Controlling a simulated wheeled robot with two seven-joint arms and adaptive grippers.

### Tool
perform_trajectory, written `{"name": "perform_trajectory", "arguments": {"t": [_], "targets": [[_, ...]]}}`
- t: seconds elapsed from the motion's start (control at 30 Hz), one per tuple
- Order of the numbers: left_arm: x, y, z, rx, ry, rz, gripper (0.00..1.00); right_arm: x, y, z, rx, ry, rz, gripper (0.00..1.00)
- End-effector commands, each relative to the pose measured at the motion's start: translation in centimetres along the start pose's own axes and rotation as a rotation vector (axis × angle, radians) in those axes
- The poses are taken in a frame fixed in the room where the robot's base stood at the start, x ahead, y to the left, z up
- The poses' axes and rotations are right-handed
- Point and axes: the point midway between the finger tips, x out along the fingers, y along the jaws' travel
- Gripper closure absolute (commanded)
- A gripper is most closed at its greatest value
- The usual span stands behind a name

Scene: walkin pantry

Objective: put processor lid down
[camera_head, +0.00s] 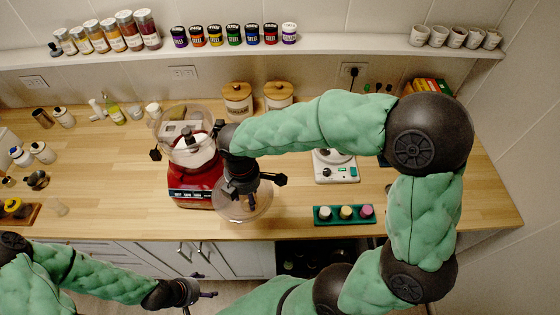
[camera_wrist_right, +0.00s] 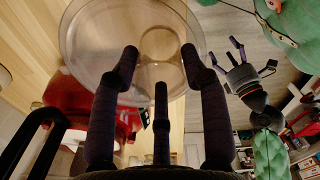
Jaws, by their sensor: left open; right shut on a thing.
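The clear, round processor lid (camera_head: 257,207) is in front of my right gripper (camera_head: 240,185), at the counter's front edge. It also fills the top of the right wrist view (camera_wrist_right: 90,40), where the fingers of my right gripper (camera_wrist_right: 160,75) reach onto it. The right gripper is shut on the lid; the exact grip point is hard to make out. I cannot tell whether the lid touches the counter. The red food processor (camera_head: 190,185) with its clear bowl stands just left of the lid. My left gripper (camera_head: 190,292) is open and empty, low in front of the cabinets.
The wooden counter (camera_head: 110,180) is clear left of the processor. A white scale (camera_head: 335,168) and a green tray (camera_head: 325,219) with small jars lie to the right. Two wooden-lidded canisters (camera_head: 238,102) stand behind. A shelf of spice jars (camera_head: 207,36) runs along the wall.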

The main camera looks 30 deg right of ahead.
Motion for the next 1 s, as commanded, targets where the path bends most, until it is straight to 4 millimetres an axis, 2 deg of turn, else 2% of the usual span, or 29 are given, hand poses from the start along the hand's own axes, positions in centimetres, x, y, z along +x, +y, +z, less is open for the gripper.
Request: {"name": "perform_trajectory", "arguments": {"t": [0.13,0.23,0.57,0.7,0.83,1.0], "targets": [[-0.1,0.0,0.1,-0.001,-0.001,0.0,0.29,0.0,0.1,0.7,-0.031,0.001,-0.001,1.0],[0.1,-0.1,0.1,-0.002,-0.001,0.0,0.29,0.8,0.9,2.1,-0.028,0.001,-0.002,1.0],[0.7,-0.3,0.0,-0.001,-0.001,0.0,0.29,4.0,4.4,8.2,-0.025,0.0,-0.002,1.0],[1.2,-0.5,0.0,-0.001,-0.001,0.0,0.29,6.5,5.3,9.8,-0.029,0.0,-0.003,1.0],[1.4,-0.5,0.0,-0.001,-0.001,0.0,0.29,8.0,5.9,10.9,-0.029,0.0,-0.002,1.0],[1.5,-0.6,0.0,-0.001,-0.001,0.0,0.29,8.8,6.3,11.5,-0.032,0.001,0.001,1.0]]}}
